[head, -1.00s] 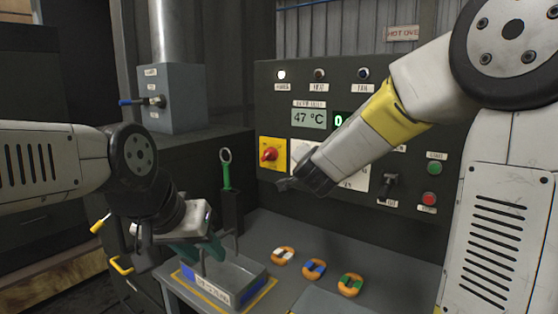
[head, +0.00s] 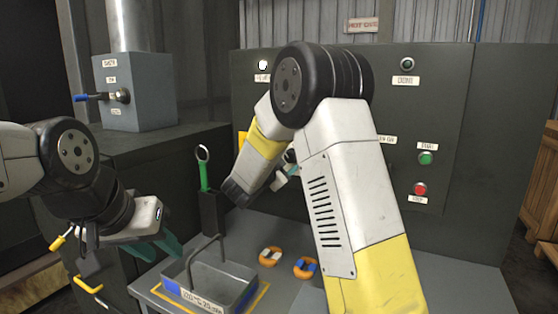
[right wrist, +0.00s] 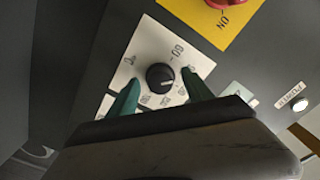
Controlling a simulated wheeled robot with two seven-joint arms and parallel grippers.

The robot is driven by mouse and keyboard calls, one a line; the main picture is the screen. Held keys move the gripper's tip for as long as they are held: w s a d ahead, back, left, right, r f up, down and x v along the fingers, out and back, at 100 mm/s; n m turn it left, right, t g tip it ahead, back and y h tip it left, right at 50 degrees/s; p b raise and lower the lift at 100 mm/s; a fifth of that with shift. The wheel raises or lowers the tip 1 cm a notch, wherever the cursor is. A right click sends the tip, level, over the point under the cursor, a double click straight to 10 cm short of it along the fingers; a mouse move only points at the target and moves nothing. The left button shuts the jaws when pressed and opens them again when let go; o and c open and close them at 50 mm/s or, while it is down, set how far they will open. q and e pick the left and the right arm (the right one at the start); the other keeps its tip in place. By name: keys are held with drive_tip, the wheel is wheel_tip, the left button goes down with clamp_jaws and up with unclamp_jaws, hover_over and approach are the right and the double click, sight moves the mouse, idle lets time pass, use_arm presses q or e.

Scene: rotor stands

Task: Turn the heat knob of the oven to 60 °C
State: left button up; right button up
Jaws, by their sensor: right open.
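The heat knob (right wrist: 160,77) is a round black knob on a white dial plate (right wrist: 150,52) in the right wrist view. A "60" mark stands up and right of it; where its pointer aims is too small to tell. My right gripper (right wrist: 162,94) is open, its teal fingers on either side of the knob, with gaps visible. In the head view my right arm hides the knob, the dial and the display; only a bit of the right gripper (head: 287,172) shows. My left gripper (head: 157,247) is open and empty beside the grey tray.
The oven panel (head: 455,130) carries a green button (head: 425,158) and a red button (head: 420,188) at right. A green-handled tool (head: 204,170) stands in a black holder.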

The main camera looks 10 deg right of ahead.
drive_tip(key=shift+w+d, duration=0.4)
drive_tip(key=shift+w, duration=0.1)
drive_tip(key=shift+c, duration=0.2)
clamp_jaws()
drive_tip(key=shift+n, duration=0.4)
drive_tip(key=n, duration=0.3)
drive_tip(key=shift+n, duration=0.3)
drive_tip(key=shift+s+d+n, duration=0.1)
drive_tip(key=shift+n, duration=2.1)
drive_tip(key=shift+f, duration=0.1)
